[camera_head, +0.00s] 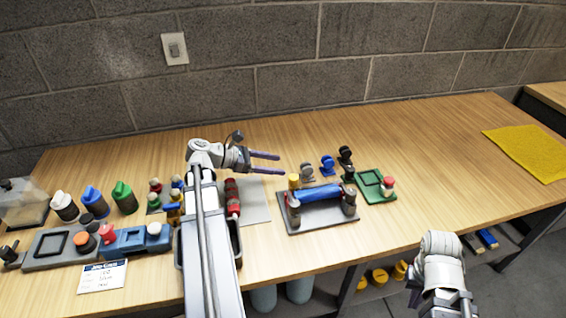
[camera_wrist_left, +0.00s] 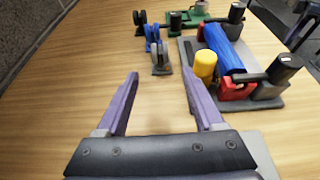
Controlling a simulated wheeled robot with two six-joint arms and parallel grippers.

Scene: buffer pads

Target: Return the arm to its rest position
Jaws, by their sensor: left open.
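My left gripper (camera_head: 264,162) is open and empty in the head view, held over the table left of the small grey, blue and black stamp-like parts. In the left wrist view its two purple fingers (camera_wrist_left: 160,100) are spread wide with bare wood between them. My left arm reaches in from the bottom of the head view and hides part of the table behind it.
A grey tray (camera_head: 325,220) holds a blue roller (camera_head: 318,193). A green base (camera_head: 370,187) stands right of it. A red cylinder (camera_head: 232,197) lies by my left arm. Several bottles and blocks crowd the left side. A yellow cloth (camera_head: 530,150) lies far right; the table before it is clear.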

